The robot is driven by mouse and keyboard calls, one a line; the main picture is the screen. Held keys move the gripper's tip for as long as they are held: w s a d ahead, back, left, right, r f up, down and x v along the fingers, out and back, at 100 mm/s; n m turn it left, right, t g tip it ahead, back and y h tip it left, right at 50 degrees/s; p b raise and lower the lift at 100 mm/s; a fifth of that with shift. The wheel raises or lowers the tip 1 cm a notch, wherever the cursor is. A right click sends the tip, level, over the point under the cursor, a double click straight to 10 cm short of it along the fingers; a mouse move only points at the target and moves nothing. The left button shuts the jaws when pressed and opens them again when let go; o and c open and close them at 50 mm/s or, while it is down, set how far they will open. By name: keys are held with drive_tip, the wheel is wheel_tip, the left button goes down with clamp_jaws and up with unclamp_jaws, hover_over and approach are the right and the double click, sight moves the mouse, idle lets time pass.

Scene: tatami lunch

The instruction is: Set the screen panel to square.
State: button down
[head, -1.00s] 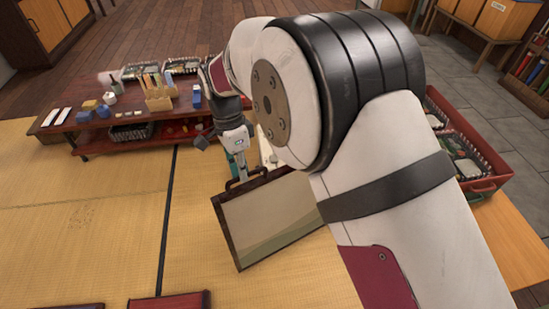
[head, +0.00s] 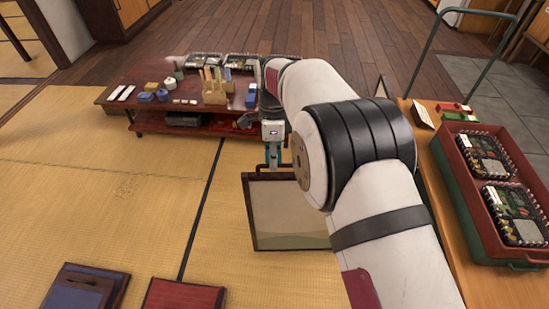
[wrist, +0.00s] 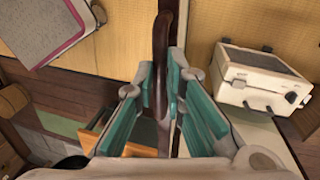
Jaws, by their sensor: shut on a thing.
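The screen panel (head: 285,218) has a pale face in a dark wooden frame, with a green hill shape along its bottom. It stands upright on the tatami in the head view, and my arm hides its right part. My gripper (head: 273,158) is at the panel's top edge. In the wrist view, the teal fingers of my gripper (wrist: 168,100) are shut on the panel's dark top handle or rail (wrist: 162,50), seen nearly edge-on. The panel's foot and any floor mark there cannot be made out.
A low red-brown table (head: 190,98) with blocks, cups and trays stands behind. A white box (wrist: 262,75) shows in the wrist view. Tatami at left is clear.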

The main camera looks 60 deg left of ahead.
drive_tip(key=shift+w, duration=0.15)
drive_tip(key=c, duration=1.7)
unclamp_jaws()
drive_tip(key=shift+o, duration=0.2)
wheel_tip(320, 180, up, 12)
drive_tip(key=w+a, duration=0.1)
drive_tip(key=a, duration=0.1)
drive_tip(key=shift+f, duration=0.15)
